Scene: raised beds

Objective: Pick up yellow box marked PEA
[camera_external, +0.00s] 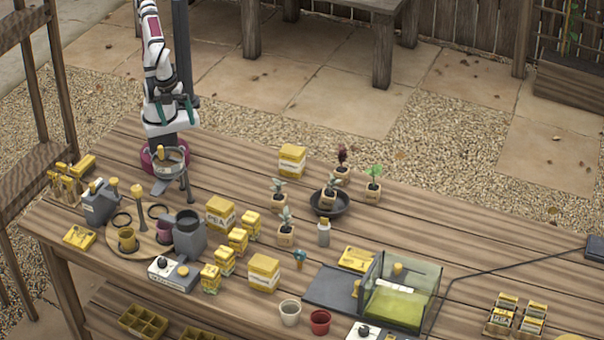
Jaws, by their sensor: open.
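The yellow box marked PEA (220,215) stands upright on the wooden table, just right of a dark grey watering can or mug-like vessel (189,236). Its front lettering is readable, though small. My gripper (174,190) hangs over the table's back left part, up and left of the PEA box in the picture. Its jaws are open, apart from the box, and I see nothing held between them. Its exact height above the table is hard to tell.
Small yellow boxes (238,240) stand close right of the PEA box. Larger yellow boxes stand at the back (292,160) and front (264,272). Potted plants (286,234) are to the right. A round wooden board (140,240) with cups lies left. The table's right side has free room.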

